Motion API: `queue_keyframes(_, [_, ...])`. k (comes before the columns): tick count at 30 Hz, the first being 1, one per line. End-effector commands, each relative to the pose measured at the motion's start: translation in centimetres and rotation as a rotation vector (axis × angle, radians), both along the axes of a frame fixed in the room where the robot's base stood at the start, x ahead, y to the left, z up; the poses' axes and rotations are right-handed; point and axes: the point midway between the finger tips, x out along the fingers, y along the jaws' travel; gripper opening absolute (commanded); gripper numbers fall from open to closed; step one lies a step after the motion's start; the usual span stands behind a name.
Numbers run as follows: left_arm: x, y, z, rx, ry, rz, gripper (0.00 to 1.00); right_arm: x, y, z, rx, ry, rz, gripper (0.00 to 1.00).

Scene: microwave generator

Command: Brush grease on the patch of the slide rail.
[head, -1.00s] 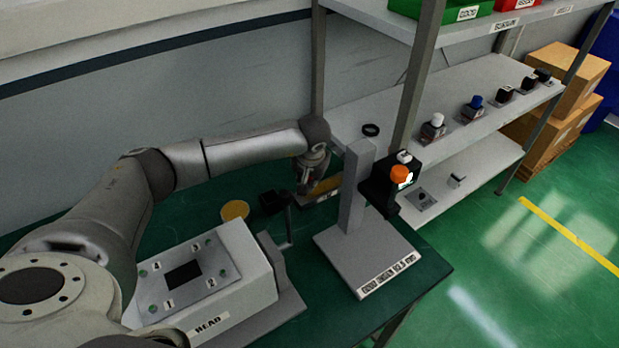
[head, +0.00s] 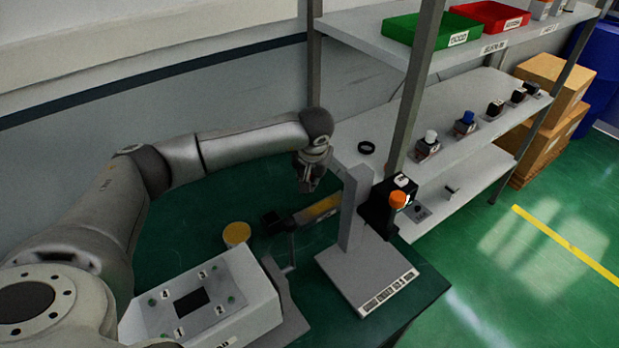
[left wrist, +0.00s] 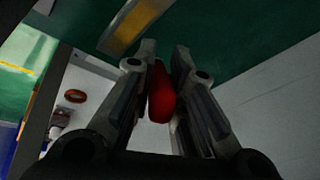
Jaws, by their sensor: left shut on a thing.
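My left gripper (head: 308,187) is above the back of the green bench, near the far end of the slide rail (head: 318,210). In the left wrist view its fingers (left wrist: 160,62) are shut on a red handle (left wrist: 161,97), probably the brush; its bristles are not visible. The rail is a narrow bar with a yellowish stretch, which also shows in the left wrist view (left wrist: 136,24), ahead of the fingertips. I cannot tell whether grease is on it. A round pot with a yellow top (head: 236,233) stands left of the rail. My right gripper is not in view.
A white box with a numbered panel (head: 232,300) is in front. A shelf (head: 400,130) with small parts and a black ring (head: 366,148) stands behind right.

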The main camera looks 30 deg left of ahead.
Motion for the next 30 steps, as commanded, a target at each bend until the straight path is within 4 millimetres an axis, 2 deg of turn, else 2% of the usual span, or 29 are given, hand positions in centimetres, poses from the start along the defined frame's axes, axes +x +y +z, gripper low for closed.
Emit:
queue_keyframes(19, [-0.3,0.0,-0.1,-0.009,0.002,-0.004,0.00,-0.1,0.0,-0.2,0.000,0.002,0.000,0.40])
queue_keyframes(25, [-2.2,0.4,0.2,-0.070,0.000,-0.030,0.00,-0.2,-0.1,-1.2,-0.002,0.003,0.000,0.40])
queue_keyframes(30, [-4.1,1.0,1.5,-0.117,-0.018,-0.061,0.00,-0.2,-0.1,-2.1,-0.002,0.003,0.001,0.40])
